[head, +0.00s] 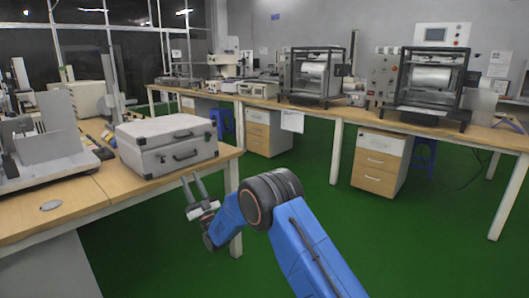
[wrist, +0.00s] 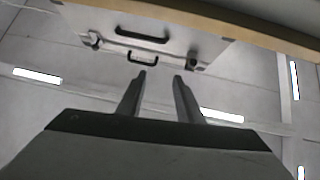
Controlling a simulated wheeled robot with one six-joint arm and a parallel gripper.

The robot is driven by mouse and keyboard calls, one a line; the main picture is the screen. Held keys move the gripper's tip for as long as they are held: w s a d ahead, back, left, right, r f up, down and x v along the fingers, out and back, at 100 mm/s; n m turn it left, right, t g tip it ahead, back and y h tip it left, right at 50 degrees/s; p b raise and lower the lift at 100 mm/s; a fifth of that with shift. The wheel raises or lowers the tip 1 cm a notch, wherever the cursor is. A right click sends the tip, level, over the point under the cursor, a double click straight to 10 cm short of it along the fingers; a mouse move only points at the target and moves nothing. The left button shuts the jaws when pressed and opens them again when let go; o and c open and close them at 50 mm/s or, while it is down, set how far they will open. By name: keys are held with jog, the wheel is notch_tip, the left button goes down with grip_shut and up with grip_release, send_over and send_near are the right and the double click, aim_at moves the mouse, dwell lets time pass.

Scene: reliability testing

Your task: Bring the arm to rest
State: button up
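My blue arm reaches up from the bottom of the head view. My gripper (head: 192,181) is at its end, beside the front corner of the left workbench (head: 75,207). Its two fingers point up and stand apart with nothing between them. The wrist view also shows my gripper (wrist: 158,76) open and empty. A silver case (head: 168,145) with dark handles sits on the bench, just behind the fingers in the head view. The case (wrist: 140,22) also shows at the top of the wrist view. I see no contact between gripper and case.
Test equipment (head: 42,138) stands on the left bench. A long back bench (head: 345,114) carries two framed machines (head: 312,76) and (head: 432,82), with a drawer cabinet (head: 381,162) below. The green floor (head: 400,240) is clear to the right of my arm.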

jog(key=w+d+r+m+g+h, duration=0.1)
jog(key=w+d+r+h, duration=0.1)
jog(key=d+r+h, duration=0.4)
jog(key=w+d+r+m+h, duration=0.2)
jog(key=w+d+r, duration=0.1)
jog(key=d+r, duration=0.55)
jog(key=s+d+r+m+g+h, duration=0.1)
jog(key=s+d+g+h, duration=0.3)
jog(key=d, duration=0.7)
jog(key=s+d+r+m+t+h, duration=0.1)
jog(key=s+d+h, duration=0.1)
jog(key=s+d, duration=0.65)
jog(key=s+d+f+m+g+h, duration=0.1)
jog(key=s+d+f+g+h, duration=0.15)
jog(key=s+d, duration=0.7)
jog(key=s+d+f+m+g+h, duration=0.1)
jog(key=s+d+f+g, duration=0.2)
jog(key=s+d, duration=0.65)
jog(key=s+d+f+g, duration=0.1)
jog(key=s+d+f, duration=0.1)
jog(key=s, duration=0.7)
jog(key=s+d+f+m+g+h, duration=0.1)
jog(key=s+f, duration=0.4)
jog(key=s, duration=0.5)
jog(key=s+d+f+g, duration=0.3)
jog(key=s+d, duration=0.1)
jog(key=s, duration=0.5)
jog(key=shift+s+d+f+m+h, duration=0.2)
jog(key=shift+s+d+m+h, duration=0.1)
jog(key=shift+d+h, duration=0.1)
